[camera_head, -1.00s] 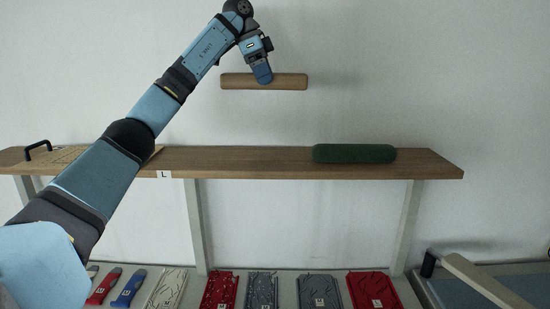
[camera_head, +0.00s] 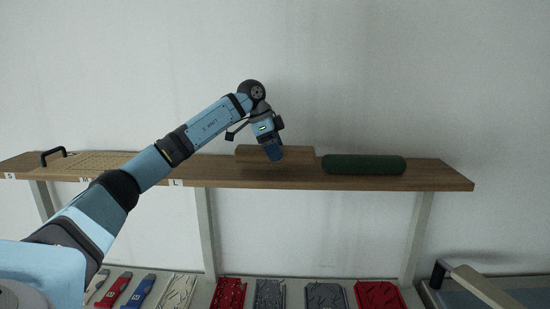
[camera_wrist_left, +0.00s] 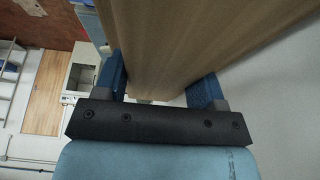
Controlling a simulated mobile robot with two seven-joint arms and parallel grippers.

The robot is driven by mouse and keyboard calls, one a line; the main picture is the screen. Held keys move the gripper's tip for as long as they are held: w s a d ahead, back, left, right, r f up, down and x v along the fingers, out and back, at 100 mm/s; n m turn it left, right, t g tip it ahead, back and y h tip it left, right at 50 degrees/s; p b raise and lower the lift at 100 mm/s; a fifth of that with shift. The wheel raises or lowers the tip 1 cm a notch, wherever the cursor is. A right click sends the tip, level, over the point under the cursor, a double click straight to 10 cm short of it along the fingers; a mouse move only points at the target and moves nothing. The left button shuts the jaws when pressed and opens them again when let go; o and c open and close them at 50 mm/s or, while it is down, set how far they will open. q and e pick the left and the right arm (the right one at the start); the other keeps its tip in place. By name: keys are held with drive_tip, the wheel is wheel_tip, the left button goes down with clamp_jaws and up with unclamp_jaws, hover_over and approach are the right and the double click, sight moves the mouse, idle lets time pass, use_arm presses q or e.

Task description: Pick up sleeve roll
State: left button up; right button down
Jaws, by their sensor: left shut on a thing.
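A dark green padded roll (camera_head: 363,165), which looks like the sleeve roll, lies lengthwise on the right part of the wooden shelf (camera_head: 420,180). My left gripper (camera_head: 272,153) is shut on a tan wooden bar (camera_head: 302,154), just left of the green roll. The bar lies level, low at the shelf's top; I cannot tell whether it touches the shelf. In the left wrist view, the bar (camera_wrist_left: 190,40) runs between the two blue fingers. The gripper covers the middle of the bar in the head view. My right gripper is not in view.
A tan board (camera_head: 105,161) and a black handle (camera_head: 53,156) are at the shelf's left end. Below are a red-handled tool (camera_head: 116,290), a blue-handled tool (camera_head: 142,291) and several patterned plates (camera_head: 270,295). The shelf's far right end is clear.

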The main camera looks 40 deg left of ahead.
use_arm(q)
drive_tip(key=shift+a+f, duration=0.1)
drive_tip(key=shift+f, duration=1.3)
drive_tip(key=o, duration=1.3)
drive_tip(key=shift+c, duration=0.2)
